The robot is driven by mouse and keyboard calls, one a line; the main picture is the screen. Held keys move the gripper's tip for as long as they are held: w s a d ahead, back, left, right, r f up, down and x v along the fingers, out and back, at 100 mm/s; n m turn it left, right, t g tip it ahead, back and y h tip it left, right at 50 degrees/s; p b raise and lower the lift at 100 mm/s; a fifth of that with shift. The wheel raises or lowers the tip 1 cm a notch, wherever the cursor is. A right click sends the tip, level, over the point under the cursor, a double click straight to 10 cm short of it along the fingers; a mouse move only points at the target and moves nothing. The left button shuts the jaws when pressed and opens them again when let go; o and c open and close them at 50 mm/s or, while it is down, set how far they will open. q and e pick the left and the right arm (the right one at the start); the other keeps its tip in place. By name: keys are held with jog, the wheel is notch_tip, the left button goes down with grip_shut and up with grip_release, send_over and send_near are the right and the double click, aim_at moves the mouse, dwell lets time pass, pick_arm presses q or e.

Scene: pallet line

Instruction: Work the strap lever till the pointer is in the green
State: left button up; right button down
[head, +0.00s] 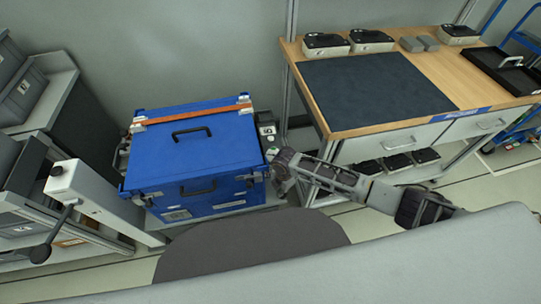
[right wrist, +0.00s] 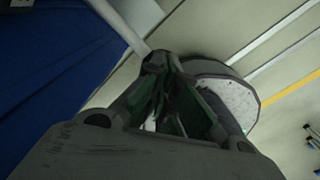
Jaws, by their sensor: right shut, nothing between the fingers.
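A blue crate (head: 195,158) stands on a low grey base with an orange strap (head: 190,117) across its lid. A small grey and black device (head: 267,130) sits at the strap's right end, beside the crate. It may be the strap tensioner; its lever and any pointer or green zone are too small to make out. My right gripper (head: 274,163) is at the crate's right side, in front of this device, shut and empty. In the right wrist view its fingertips (right wrist: 157,62) are together, with the crate's blue side (right wrist: 50,60) at the left. My left gripper is out of view.
A grey post (head: 95,195) with a black ball-ended lever (head: 55,232) stands left of the crate. A wooden workbench (head: 440,80) with a dark mat (head: 375,92) is at the right. Grey bins (head: 20,85) stand at the far left.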

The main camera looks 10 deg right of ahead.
jog(key=shift+f, duration=0.15)
jog(key=shift+s+f, duration=0.2)
jog(key=shift+f, duration=0.5)
jog(key=shift+s+f+b, duration=0.1)
jog(key=shift+f+b, duration=0.2)
jog(key=shift+f, duration=0.35)
